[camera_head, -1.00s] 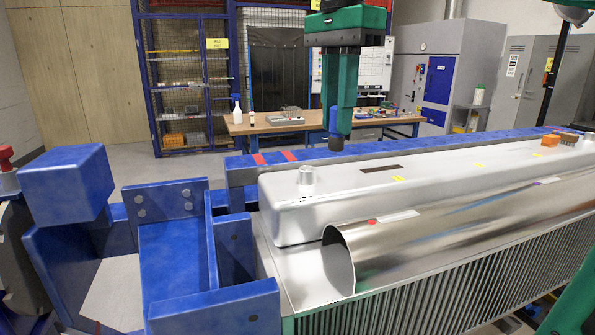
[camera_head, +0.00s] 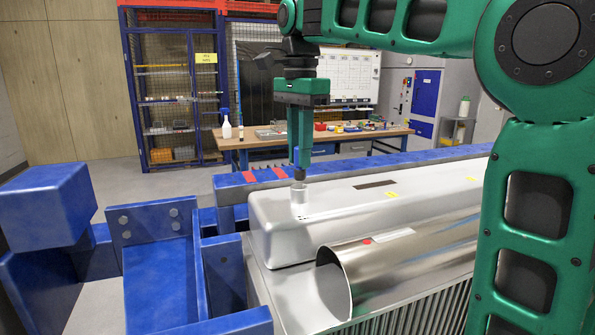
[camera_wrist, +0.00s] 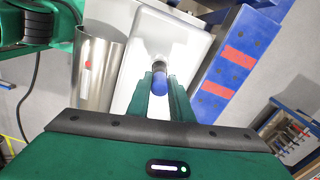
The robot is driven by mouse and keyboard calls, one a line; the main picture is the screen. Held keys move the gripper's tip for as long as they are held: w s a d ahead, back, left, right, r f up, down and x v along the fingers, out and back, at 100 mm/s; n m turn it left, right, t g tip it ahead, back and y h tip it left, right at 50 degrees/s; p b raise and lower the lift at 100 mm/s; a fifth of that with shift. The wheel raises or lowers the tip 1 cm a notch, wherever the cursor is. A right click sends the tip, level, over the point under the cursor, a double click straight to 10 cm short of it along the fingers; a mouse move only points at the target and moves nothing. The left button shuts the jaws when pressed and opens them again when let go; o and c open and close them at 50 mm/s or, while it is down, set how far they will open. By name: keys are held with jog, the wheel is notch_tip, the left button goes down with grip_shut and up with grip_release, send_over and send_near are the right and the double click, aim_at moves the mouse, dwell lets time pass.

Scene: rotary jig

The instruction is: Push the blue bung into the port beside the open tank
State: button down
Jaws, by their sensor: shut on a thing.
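My gripper (camera_head: 300,168) is shut on the blue bung, pointing down. The bung's blue body (camera_wrist: 159,82) shows between the fingers in the wrist view; its dark lower end (camera_head: 299,174) shows below the fingertips in the head view. The port (camera_head: 299,198) is a short silver upright collar on the near left end of a smooth silver housing (camera_head: 270,222). The bung's lower end is right over the port's mouth; I cannot tell whether it touches or has entered. The open-ended shiny cylinder (camera_head: 400,262), perhaps the open tank, lies alongside the housing.
A blue beam (camera_head: 235,182) with red stripes runs behind the housing. Blue brackets (camera_head: 160,255) stand at the left. A workbench (camera_head: 350,138) with a spray bottle (camera_head: 227,128) is farther back. My arm covers the right side of the head view.

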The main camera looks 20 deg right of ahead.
jog(key=shift+s+f, duration=0.15)
jog(key=shift+f, duration=1.4)
jog(key=shift+w+f, duration=0.2)
jog(key=shift+f, duration=0.3)
jog(key=shift+r, duration=0.1)
jog(key=c, duration=1.6)
grip_release()
notch_tip(320, 180, up, 12)
jog(key=shift+f, duration=0.1)
